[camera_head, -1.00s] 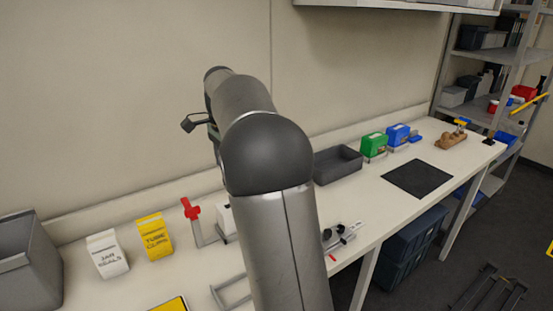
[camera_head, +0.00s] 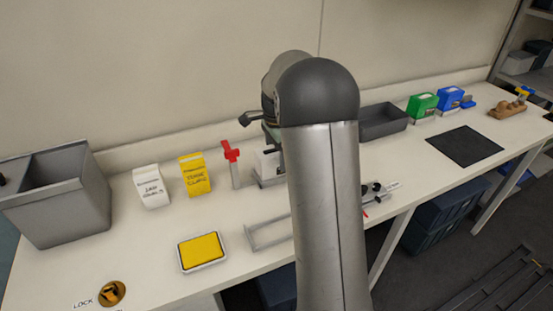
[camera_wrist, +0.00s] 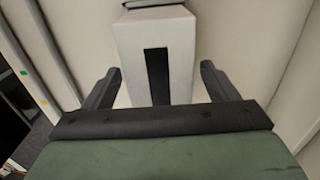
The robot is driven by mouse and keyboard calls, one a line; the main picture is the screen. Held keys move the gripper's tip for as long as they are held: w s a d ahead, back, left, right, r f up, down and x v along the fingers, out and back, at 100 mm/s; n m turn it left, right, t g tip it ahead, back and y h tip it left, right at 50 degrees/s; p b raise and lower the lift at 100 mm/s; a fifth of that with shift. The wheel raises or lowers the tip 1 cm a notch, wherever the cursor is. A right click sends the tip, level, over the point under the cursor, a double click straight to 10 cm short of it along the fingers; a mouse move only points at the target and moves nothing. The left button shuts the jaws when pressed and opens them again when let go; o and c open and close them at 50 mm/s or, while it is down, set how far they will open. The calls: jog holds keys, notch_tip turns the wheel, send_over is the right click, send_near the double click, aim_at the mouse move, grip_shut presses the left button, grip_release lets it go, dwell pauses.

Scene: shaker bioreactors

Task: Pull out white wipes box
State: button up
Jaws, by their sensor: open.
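In the wrist view a white box (camera_wrist: 182,50) with a dark vertical strip on its face lies ahead of my gripper (camera_wrist: 160,68). The two dark fingers are open and spread to either side of the box's lower end, with visible gaps. I cannot tell how deep the box sits between them. In the head view a white box (camera_head: 267,162) stands in a low grey holder, partly hidden by my arm, and looks like the same one. My gripper is mostly hidden behind my arm there.
Left of the box stand a red-topped post (camera_head: 232,160), a yellow carton (camera_head: 195,175) and a white labelled carton (camera_head: 151,187). A grey bin (camera_head: 60,215) stands far left. A yellow pad (camera_head: 201,251) and a grey frame (camera_head: 262,238) lie in front. A dark tray (camera_head: 385,122) stands right.

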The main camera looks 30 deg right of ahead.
jog(key=shift+f, duration=1.4)
jog(key=shift+c, duration=0.3)
jog(key=c, duration=1)
jog(key=shift+c, duration=0.2)
jog(key=shift+r, duration=0.25)
jog(key=shift+r+p, duration=0.4)
jog(key=shift+p, duration=0.15)
jog(key=shift+r, duration=0.2)
jog(key=shift+r+p, duration=0.35)
jog(key=shift+p, duration=0.05)
jog(key=shift+r, duration=0.1)
